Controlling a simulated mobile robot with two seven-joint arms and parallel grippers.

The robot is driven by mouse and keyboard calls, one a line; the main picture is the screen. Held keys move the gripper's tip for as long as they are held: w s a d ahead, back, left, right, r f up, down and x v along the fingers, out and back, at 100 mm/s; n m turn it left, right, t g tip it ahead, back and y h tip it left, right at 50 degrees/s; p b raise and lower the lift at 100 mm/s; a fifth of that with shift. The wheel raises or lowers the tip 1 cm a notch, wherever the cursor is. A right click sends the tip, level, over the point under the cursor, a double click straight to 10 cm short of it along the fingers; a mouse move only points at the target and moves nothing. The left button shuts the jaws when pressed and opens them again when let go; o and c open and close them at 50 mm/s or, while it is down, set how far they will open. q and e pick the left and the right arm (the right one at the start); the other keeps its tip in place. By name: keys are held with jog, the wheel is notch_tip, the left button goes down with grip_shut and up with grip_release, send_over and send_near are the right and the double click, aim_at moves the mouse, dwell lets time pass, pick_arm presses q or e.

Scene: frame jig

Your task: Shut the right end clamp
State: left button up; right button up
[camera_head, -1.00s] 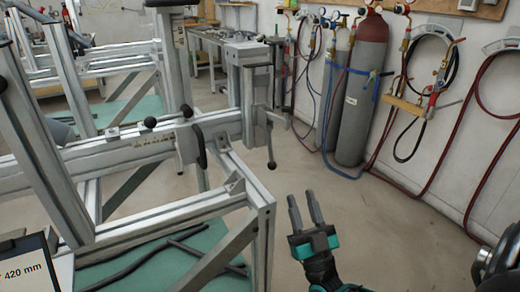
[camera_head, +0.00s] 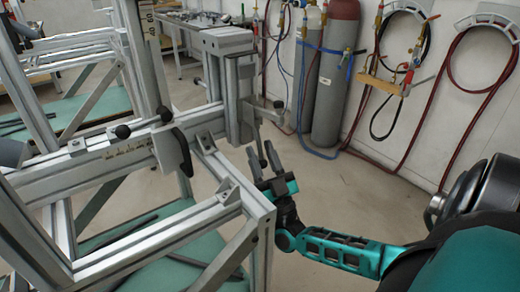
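The right end clamp (camera_head: 232,100) is a grey block with an upright plate at the right end of the jig's long aluminium rail. Its thin crossbar handle (camera_head: 270,104) sticks out to the right, and a thin lever hangs below it. My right gripper (camera_head: 262,152) points up and away just in front of the hanging lever. Its two grey fingers are apart, with a narrow gap. The lever's lower end is partly hidden by the fingers, and I cannot tell whether they touch it. My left gripper is out of view.
The jig frame (camera_head: 225,195) stands left of my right forearm, close to the gripper. Another black-handled clamp (camera_head: 172,150) sits on the rail further left. Gas cylinders (camera_head: 335,80) with hoses stand at the back wall. The floor (camera_head: 345,190) beyond my forearm is clear.

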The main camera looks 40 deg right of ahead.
jog(key=shift+w+d+r, duration=0.1)
jog(key=shift+w+r, duration=0.25)
jog(key=shift+c, duration=0.4)
grip_shut()
